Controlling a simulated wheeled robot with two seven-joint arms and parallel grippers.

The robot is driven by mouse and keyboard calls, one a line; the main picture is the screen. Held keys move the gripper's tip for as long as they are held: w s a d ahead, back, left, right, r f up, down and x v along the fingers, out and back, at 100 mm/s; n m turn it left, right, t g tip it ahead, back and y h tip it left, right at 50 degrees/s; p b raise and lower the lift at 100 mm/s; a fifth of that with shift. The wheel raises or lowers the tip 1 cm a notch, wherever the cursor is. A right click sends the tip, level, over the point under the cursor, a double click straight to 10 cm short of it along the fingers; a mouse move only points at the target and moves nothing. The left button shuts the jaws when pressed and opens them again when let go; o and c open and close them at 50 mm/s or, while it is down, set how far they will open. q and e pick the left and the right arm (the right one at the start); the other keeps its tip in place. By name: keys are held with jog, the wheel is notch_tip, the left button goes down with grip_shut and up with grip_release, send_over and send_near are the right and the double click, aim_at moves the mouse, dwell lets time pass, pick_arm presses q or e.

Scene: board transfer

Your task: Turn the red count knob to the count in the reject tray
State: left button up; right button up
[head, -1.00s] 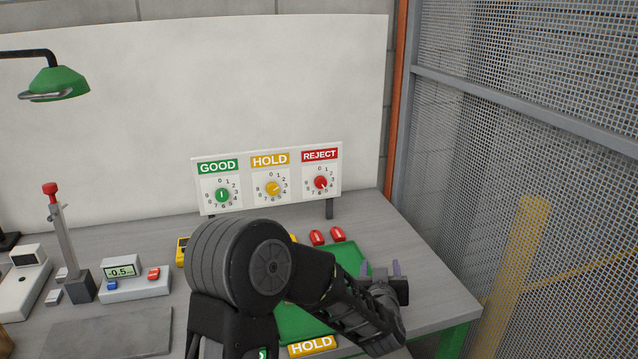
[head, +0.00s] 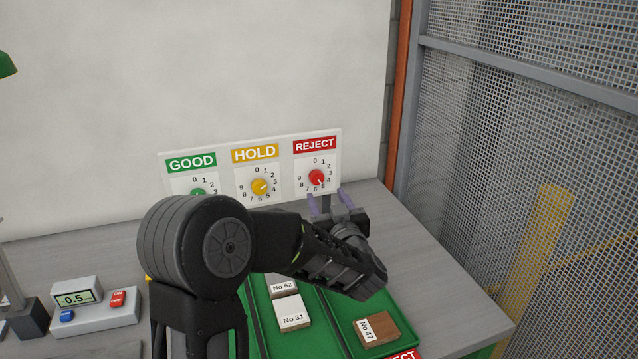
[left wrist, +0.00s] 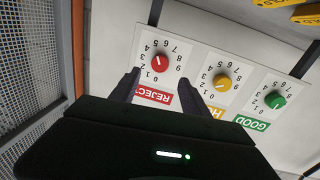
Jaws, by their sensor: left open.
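The red knob (head: 317,177) sits on the dial under the REJECT label, its pointer toward the lower right, around 4 to 5; I cannot tell which exactly. It also shows upside down in the left wrist view (left wrist: 160,63). My left gripper (head: 330,200) is open and empty, just below and in front of this dial. In the left wrist view its fingers (left wrist: 160,83) point at the dial, one on each side of the REJECT label, apart from the knob. The reject tray (head: 395,312) holds a brown board labelled No 47 (head: 378,328); my arm hides part of the tray.
The yellow HOLD knob (head: 259,187) and green GOOD knob (head: 198,193) share the white panel (head: 229,180). The tray left of the reject tray holds boards No 62 (head: 283,287) and No 31 (head: 292,314). A meter reading -0.5 (head: 75,297) stands left. The right bench top is clear.

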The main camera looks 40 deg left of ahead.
aim_at(318, 179)
pick_arm(q)
jog(key=p+x, duration=0.1)
jog(key=x, duration=0.6)
jog(key=shift+w+a, duration=0.2)
grip_shut()
dwell(0.5)
